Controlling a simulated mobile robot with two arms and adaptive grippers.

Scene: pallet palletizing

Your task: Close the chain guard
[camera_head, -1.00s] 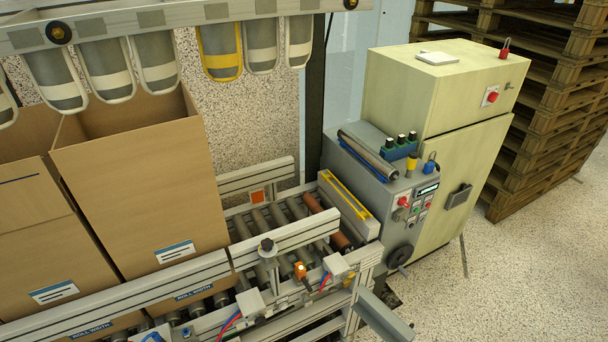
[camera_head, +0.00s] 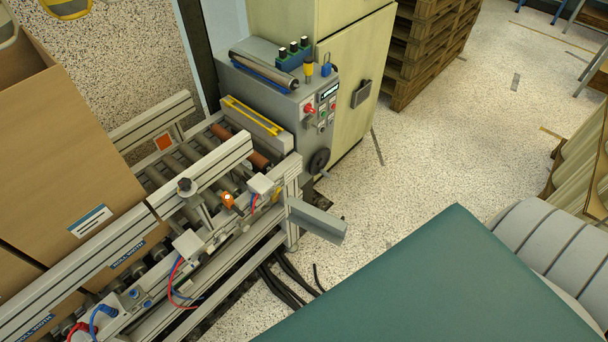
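A grey metal flap (camera_head: 318,222) sticks out from the near right end of the roller conveyor (camera_head: 186,164), angled away from the frame over the floor. It looks like the chain guard standing open, but no label on it can be read. Its inner side and hinge are partly hidden by the conveyor's end post. Neither of my grippers is in view.
A grey control box (camera_head: 275,92) with knobs and a black handwheel stands behind the conveyor end. Cardboard boxes (camera_head: 70,150) stand at left. Black cables (camera_head: 283,285) lie below the flap. A teal flat surface (camera_head: 440,290) fills the lower right. Speckled floor lies open beyond it.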

